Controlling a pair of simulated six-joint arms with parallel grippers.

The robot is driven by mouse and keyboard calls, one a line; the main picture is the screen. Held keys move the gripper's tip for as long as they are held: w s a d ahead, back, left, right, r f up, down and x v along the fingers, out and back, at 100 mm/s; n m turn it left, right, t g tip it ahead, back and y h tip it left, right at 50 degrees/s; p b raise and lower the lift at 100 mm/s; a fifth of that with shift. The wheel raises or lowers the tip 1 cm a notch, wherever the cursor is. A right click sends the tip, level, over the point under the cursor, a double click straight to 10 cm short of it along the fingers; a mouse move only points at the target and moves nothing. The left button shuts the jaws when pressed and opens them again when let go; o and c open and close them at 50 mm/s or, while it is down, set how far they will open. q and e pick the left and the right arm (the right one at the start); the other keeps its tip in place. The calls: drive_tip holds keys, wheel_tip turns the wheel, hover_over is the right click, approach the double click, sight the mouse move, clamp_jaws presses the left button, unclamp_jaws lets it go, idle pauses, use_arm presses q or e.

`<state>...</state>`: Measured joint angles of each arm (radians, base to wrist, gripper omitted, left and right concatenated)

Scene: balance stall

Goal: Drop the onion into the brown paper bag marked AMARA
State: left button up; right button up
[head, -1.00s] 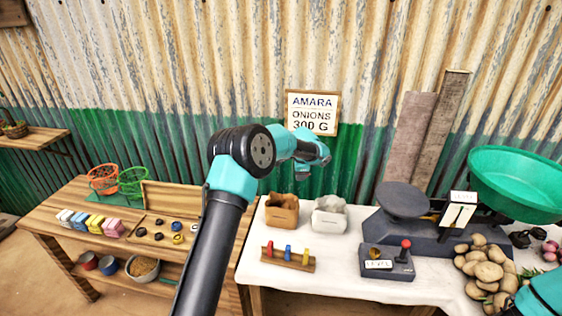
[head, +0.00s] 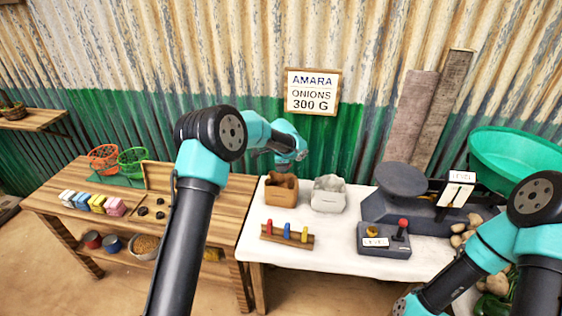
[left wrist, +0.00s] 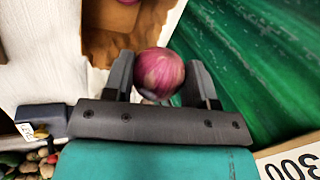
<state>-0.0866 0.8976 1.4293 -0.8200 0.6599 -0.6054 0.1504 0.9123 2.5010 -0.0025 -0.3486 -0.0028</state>
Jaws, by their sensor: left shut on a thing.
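The purple-red onion (left wrist: 160,72) is held between the two dark fingers of my left gripper (left wrist: 161,84) in the left wrist view. In the head view my left gripper (head: 285,161) is just above and behind the brown paper bag (head: 281,190), on the white table. The onion cannot be made out there. In the wrist view a brown opening, apparently the bag (left wrist: 99,44), lies beyond the fingers, with a pinkish round thing at the top edge. The AMARA sign (head: 312,92) hangs on the wall behind. My right arm reaches in from the right; its gripper is out of frame.
A white paper bag (head: 328,195) stands right beside the brown one. A rack of coloured pegs (head: 287,237) is in front. The scale (head: 400,183) and a lever box (head: 384,240) are to the right. A wooden bench (head: 60,200) is at left.

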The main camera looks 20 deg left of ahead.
use_arm(q)
drive_tip(key=shift+f, duration=2.65)
drive_tip(key=o, duration=1)
drive_tip(key=shift+r, duration=0.1)
drive_tip(key=v, duration=1.7)
drive_tip(key=shift+s+r, duration=0.1)
